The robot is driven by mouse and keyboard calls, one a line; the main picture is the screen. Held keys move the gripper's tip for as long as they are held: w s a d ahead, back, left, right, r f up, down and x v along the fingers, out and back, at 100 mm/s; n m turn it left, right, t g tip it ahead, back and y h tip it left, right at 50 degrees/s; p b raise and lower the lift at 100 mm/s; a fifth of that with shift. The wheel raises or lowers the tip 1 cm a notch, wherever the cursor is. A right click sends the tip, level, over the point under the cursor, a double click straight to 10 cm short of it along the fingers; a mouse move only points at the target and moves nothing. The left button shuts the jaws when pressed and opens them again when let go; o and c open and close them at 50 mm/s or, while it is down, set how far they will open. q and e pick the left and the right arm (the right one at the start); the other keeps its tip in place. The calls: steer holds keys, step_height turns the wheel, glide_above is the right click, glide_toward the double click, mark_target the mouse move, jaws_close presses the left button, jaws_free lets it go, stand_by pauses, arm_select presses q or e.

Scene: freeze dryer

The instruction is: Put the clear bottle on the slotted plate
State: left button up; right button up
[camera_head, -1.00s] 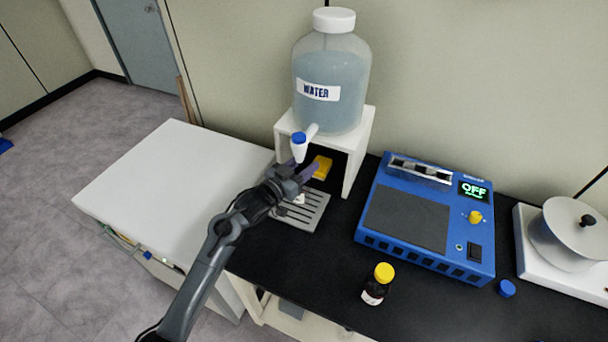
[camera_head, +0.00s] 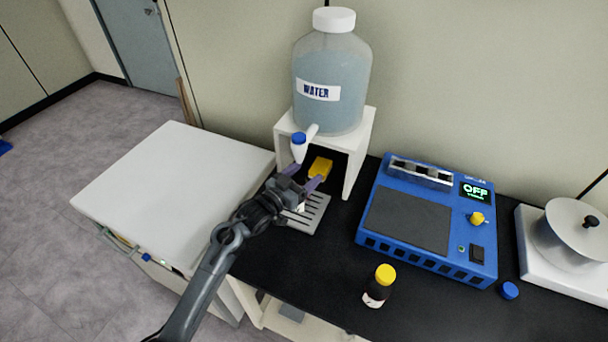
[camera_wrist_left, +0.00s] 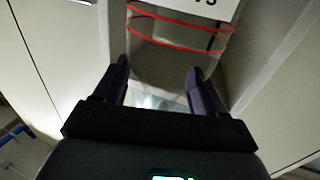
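A clear bottle (camera_wrist_left: 180,55) with red rings shows beyond and between the left fingers in the left wrist view. In the head view my left gripper (camera_head: 302,176) mostly hides it, apart from a small white patch at the gripper. The slotted plate (camera_head: 316,217) lies on the black bench, and my left gripper is above its left and back part. In the wrist view the left fingers (camera_wrist_left: 158,75) are spread apart around or just before the bottle. I cannot tell whether they touch it, or whether the bottle rests on the plate. My right gripper is not in view.
The water jug (camera_head: 331,80) stands on a white stand (camera_head: 361,150), its blue-topped tap (camera_head: 299,146) close behind my gripper. A yellow block (camera_head: 320,167) is under the stand. A yellow-capped dark bottle (camera_head: 379,286) and a blue machine (camera_head: 428,220) stand to the right.

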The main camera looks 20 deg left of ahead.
arm_select(q)
steer(key=shift+r, duration=0.1)
steer(key=shift+s+a, duration=0.25)
steer(key=shift+s, duration=0.3)
steer(key=p+v, duration=0.2)
steer(key=v, duration=0.9)
steer(key=shift+d, duration=0.1)
